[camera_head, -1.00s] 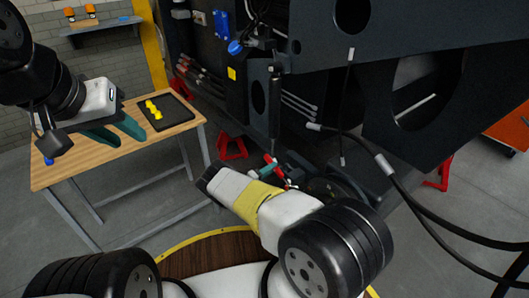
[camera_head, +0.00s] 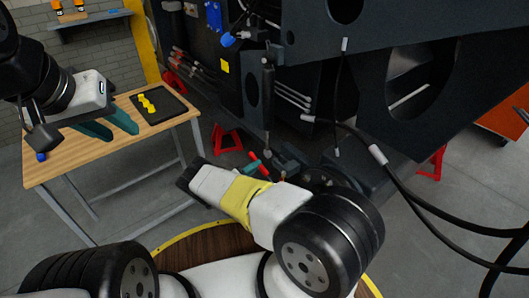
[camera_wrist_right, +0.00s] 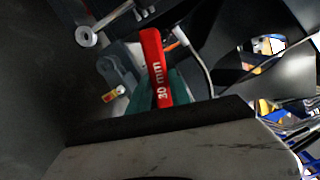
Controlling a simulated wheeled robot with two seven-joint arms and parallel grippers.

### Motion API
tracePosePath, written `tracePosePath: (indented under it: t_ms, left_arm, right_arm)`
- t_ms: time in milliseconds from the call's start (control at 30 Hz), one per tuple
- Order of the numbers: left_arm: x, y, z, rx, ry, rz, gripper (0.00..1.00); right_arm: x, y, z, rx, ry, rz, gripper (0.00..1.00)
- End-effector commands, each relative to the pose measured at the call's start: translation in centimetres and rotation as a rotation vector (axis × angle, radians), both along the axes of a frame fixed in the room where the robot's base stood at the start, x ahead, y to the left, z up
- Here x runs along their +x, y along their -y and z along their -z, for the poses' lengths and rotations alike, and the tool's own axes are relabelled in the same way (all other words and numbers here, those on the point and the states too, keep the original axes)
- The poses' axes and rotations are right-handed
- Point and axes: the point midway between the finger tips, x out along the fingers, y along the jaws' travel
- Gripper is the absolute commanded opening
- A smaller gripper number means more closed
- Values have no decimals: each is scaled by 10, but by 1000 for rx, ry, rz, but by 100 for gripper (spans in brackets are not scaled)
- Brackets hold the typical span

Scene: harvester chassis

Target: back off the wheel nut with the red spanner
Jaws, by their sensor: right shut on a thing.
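The red spanner shows in the right wrist view (camera_wrist_right: 157,65), its handle marked "30 mm". My right gripper (camera_wrist_right: 158,95) has its teal fingers shut on this handle. In the head view a small red part of the spanner (camera_head: 266,171) shows beyond my right forearm, low beside the dark chassis (camera_head: 410,30). My right fingers are mostly hidden there. The wheel nut cannot be made out in either view, and I cannot tell whether the spanner touches it. My left gripper (camera_head: 120,133) is open and empty, over the front of the wooden table.
The wooden table (camera_head: 60,163) at the left holds a black tray (camera_head: 172,106) with yellow pieces. Red stands (camera_head: 226,139) are on the floor by the chassis. Black hoses (camera_head: 410,197) hang at the right. In the right wrist view, a grey bracket (camera_wrist_right: 117,70) is near the spanner.

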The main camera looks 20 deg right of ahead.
Motion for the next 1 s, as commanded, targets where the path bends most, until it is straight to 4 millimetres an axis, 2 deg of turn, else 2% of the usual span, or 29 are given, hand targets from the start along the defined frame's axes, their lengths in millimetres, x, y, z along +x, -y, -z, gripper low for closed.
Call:
tracePosePath:
  t_ms: [833,867,933,967,1000]
  left_arm:
    - [0,0,0,0,0,0,36]
    - [0,0,0,0,0,0,36]
    - [0,0,0,0,0,0,36]
    - [0,0,0,0,0,0,36]
    - [0,0,0,0,0,0,36]
  right_arm:
    - [1,0,-1,-1,2,0,0]
    - [1,0,-1,-1,2,0,18]
    - [1,0,-1,-1,2,0,4]
    - [1,0,-1,-1,2,0,0]
    - [0,0,-1,-1,2,0,0]
